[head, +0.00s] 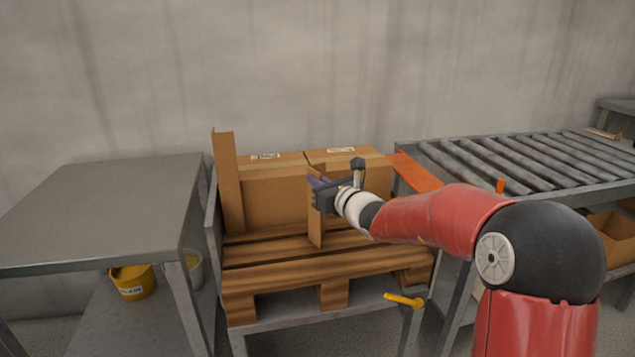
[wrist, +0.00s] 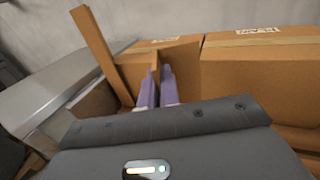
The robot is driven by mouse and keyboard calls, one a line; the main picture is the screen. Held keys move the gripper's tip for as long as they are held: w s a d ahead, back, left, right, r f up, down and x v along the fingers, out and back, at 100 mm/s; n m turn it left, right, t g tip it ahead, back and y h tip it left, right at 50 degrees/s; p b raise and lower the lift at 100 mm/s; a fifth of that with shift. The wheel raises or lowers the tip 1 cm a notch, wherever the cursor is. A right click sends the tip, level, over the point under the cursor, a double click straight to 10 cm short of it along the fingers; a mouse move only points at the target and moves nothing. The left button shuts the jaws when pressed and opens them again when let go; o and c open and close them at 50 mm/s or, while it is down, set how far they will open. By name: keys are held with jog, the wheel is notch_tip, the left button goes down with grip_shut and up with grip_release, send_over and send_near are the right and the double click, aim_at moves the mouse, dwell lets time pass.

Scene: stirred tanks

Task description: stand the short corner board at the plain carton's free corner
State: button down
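Two brown cartons stand side by side on a wooden pallet (head: 300,262): a left carton (head: 272,200) and a right carton (head: 368,162). A tall corner board (head: 229,185) stands at the left carton's left front corner. It also shows in the wrist view (wrist: 100,50). My gripper (head: 318,192) is shut on the short corner board (head: 315,234), upright in front of the cartons near their seam. In the wrist view, my purple fingers (wrist: 156,92) pinch one flange. Whether its foot touches the pallet is unclear.
A grey table (head: 110,205) stands left, with a yellow bucket (head: 132,283) beneath. A roller conveyor (head: 500,165) stands right, with an orange plate (head: 415,172) by the cartons. A yellow-handled tool (head: 403,300) is at the pallet stand's front right. The pallet's front boards are clear.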

jog(key=shift+f, duration=0.15)
jog(key=c, duration=1.6)
grip_release()
jog(key=shift+r, duration=0.2)
